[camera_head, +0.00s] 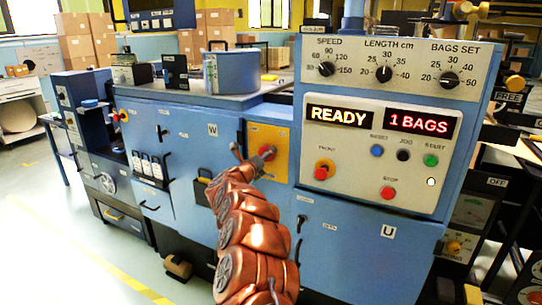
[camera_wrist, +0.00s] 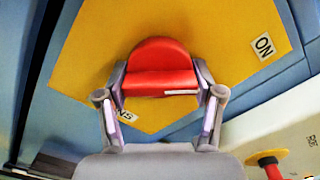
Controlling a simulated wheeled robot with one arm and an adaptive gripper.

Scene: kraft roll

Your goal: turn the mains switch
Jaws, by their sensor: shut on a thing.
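The mains switch is a red knob (camera_wrist: 158,62) on a yellow plate (camera_wrist: 100,45) in the wrist view. A white line marks the right part of its front ridge. An ON label (camera_wrist: 264,47) sits to the upper right. A second label (camera_wrist: 127,117) at the lower left is partly hidden by a finger. My gripper (camera_wrist: 160,82) has a finger on each side of the knob and is shut on it. In the head view the yellow plate (camera_head: 262,133) is on the blue machine front; my gripper (camera_head: 257,158) is at it and hides most of the knob.
The control panel (camera_head: 345,118) right of the switch shows READY and 1 BAGS. It carries a red stop button (camera_head: 388,193) and a yellow-ringed red knob (camera_head: 325,169). Open floor (camera_head: 60,250) lies at the left.

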